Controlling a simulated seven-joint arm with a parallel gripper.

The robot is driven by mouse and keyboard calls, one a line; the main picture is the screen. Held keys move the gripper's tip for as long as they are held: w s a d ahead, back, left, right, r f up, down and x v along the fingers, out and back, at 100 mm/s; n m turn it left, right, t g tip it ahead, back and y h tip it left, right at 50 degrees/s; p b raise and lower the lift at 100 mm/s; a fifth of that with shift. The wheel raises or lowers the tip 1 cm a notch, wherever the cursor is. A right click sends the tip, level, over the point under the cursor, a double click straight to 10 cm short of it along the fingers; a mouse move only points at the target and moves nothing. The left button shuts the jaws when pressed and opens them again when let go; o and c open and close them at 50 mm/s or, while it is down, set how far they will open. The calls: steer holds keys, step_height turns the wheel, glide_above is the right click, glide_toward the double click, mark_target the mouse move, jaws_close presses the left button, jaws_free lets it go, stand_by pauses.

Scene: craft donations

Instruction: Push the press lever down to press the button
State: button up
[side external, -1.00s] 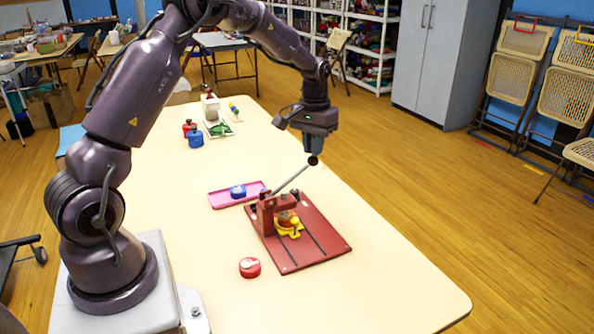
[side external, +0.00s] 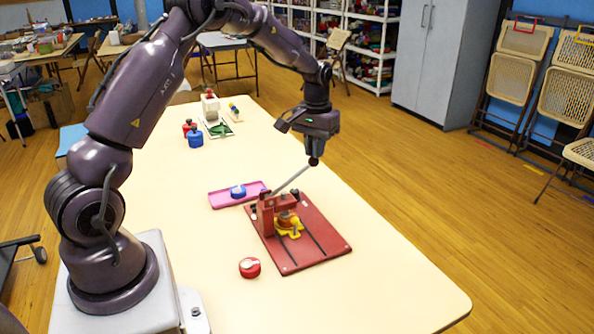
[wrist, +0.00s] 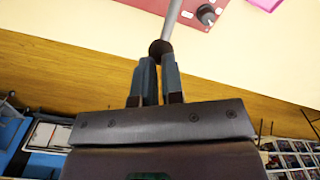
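The press stands on a dark red base board (side external: 318,245) on the table. Its press lever (side external: 290,180) is a thin grey rod with a dark ball knob (side external: 313,161), slanting up to the right. The knob also shows in the wrist view (wrist: 161,47). Under the red press block (side external: 266,215) is a yellow, flower-shaped piece (side external: 289,233) with an orange-brown part above it. My gripper (side external: 313,152) is directly above the knob, its fingers nearly together. In the wrist view the fingertips (wrist: 160,60) meet the knob, which lies just beyond them. Exact contact is hard to tell.
A pink tray (side external: 221,199) with a blue round piece (side external: 238,191) lies left of the press. A red round piece (side external: 249,267) lies in front. Blue (side external: 195,139) and red jars stand farther back. The table's front right is clear.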

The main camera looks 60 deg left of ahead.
steer(key=shift+w+f, duration=0.3)
steer(key=shift+f, duration=0.25)
steer(key=shift+w+f, duration=0.25)
steer(key=shift+f, duration=0.3)
stand_by(0.9)
steer(key=shift+f, duration=0.15)
steer(key=shift+w+f, duration=0.15)
steer(key=shift+f, duration=0.05)
stand_by(0.3)
steer(key=shift+f, duration=0.2)
stand_by(0.3)
steer(key=shift+w+f, duration=0.1)
steer(key=shift+f, duration=0.55)
stand_by(0.8)
steer(key=shift+r, duration=0.1)
step_height(320, 180, up, 8)
steer(key=shift+r, duration=0.25)
stand_by(0.6)
steer(key=shift+w, duration=0.1)
stand_by(0.4)
